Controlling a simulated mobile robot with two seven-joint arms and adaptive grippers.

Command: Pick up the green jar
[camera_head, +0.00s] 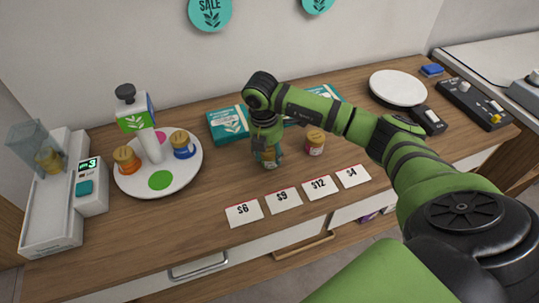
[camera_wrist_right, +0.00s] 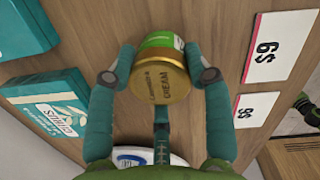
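The green jar (camera_wrist_right: 150,85) shows in the right wrist view with its gold lid, marked CREAM, facing the camera and a strip of green label behind the lid. My right gripper (camera_wrist_right: 158,60) has its teal fingers on both sides of the jar, and their tips look pressed against it. A third finger lies below the lid. In the head view, my right gripper (camera_head: 267,155) points down at the counter and mostly hides the jar. I cannot tell whether the jar still touches the counter. My left gripper is not in view.
A jar with a red-brown label (camera_head: 315,143) stands just right of my gripper. Teal boxes (camera_head: 228,125) lie behind it. Price cards (camera_head: 244,213) line the front. A round white stand (camera_head: 186,183) holds jars on the left; a white plate (camera_head: 398,87) is at right.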

